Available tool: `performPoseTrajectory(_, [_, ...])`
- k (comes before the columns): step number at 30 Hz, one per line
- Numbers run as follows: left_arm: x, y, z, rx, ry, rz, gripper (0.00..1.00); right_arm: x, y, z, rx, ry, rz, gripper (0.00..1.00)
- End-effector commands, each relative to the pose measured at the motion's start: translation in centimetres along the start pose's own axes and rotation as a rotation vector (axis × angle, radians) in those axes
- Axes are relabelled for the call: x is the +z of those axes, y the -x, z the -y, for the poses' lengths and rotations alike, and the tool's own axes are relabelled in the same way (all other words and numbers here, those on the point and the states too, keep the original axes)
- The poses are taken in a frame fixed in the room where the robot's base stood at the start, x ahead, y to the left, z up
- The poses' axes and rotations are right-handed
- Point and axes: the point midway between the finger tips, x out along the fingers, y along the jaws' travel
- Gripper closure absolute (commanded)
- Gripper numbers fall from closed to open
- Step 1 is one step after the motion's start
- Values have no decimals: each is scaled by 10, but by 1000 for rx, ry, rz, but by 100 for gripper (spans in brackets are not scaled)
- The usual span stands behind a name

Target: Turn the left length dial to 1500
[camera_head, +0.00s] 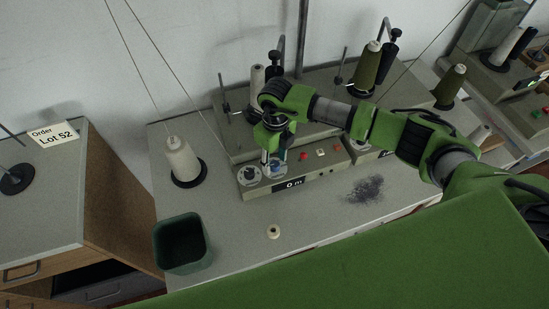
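The left winding unit (318,185) stands on the grey bench. The numbers on the dials are too small to read. My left gripper is not in view.
A cream cone (180,160) stands left of the unit, and a dark green bin (182,243) is at the bench's front left. A small spool (273,231) and dark lint (366,189) lie in front. An "Order Lot 52" sign (54,136) is on the left cabinet.

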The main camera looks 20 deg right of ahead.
Motion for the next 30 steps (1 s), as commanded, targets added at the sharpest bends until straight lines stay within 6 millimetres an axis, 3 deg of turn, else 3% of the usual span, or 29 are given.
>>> performPoseTrajectory(11, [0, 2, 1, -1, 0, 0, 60, 0, -8, 0, 0, 1, 0, 62])
performPoseTrajectory(16, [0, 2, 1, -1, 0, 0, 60, 0, -8, 0, 0, 1, 0, 100])
performPoseTrajectory(30, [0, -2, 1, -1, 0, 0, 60, 0, -8, 0, 0, -72, 1, 100])
